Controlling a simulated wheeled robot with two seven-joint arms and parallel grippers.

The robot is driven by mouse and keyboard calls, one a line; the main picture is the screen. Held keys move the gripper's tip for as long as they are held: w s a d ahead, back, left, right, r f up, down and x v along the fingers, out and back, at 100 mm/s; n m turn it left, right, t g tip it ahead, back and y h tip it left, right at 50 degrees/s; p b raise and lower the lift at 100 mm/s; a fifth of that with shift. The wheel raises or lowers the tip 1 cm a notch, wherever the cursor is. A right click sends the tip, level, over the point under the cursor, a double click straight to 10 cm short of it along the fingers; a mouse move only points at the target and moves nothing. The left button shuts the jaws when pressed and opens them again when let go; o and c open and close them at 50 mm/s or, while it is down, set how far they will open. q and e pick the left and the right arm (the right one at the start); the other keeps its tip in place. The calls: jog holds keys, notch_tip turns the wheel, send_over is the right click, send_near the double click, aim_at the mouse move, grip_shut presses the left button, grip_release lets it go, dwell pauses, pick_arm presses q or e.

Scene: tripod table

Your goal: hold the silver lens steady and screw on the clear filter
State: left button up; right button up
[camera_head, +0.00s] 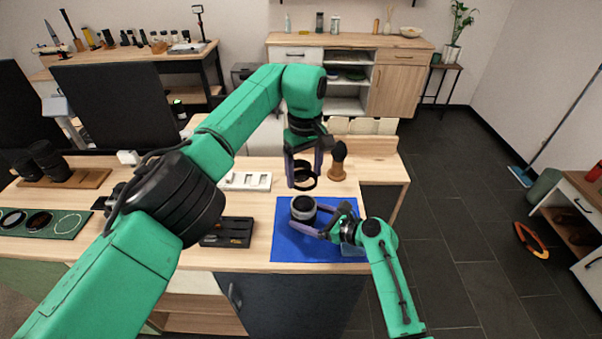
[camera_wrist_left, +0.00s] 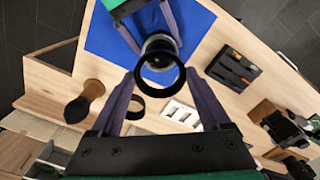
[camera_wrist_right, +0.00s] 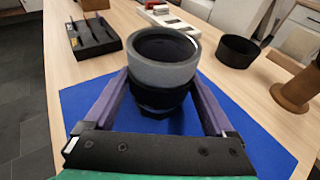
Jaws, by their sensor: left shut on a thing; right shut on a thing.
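The silver lens (camera_head: 303,214) stands upright over the blue mat (camera_head: 285,243), its open ring facing up. My right gripper (camera_head: 325,222) is shut around its side, and the right wrist view shows the lens (camera_wrist_right: 163,72) between both fingers. My left gripper (camera_head: 304,180) points down above the lens, shut on the clear filter (camera_head: 306,188), a thin black-rimmed ring. In the left wrist view the filter (camera_wrist_left: 181,76) lies between the fingertips, with the lens seen through it. The filter is apart from the lens; it does not show in the right wrist view.
A black ring (camera_wrist_right: 238,51) and a brush with a wooden handle (camera_head: 338,160) stand beyond the mat. A white slotted tray (camera_head: 245,181) and a black tool tray (camera_head: 228,232) are to the left. A green mat (camera_head: 70,222) with round filters lies far left.

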pick_arm(q)
send_over(304, 205)
jog(key=shift+f, duration=3.35)
jog(key=shift+f, duration=0.7)
jog(key=m, duration=0.4)
jog(key=shift+m, duration=0.3)
jog(key=m, duration=0.3)
jog(key=shift+f, duration=0.1)
jog(key=o, duration=1.3)
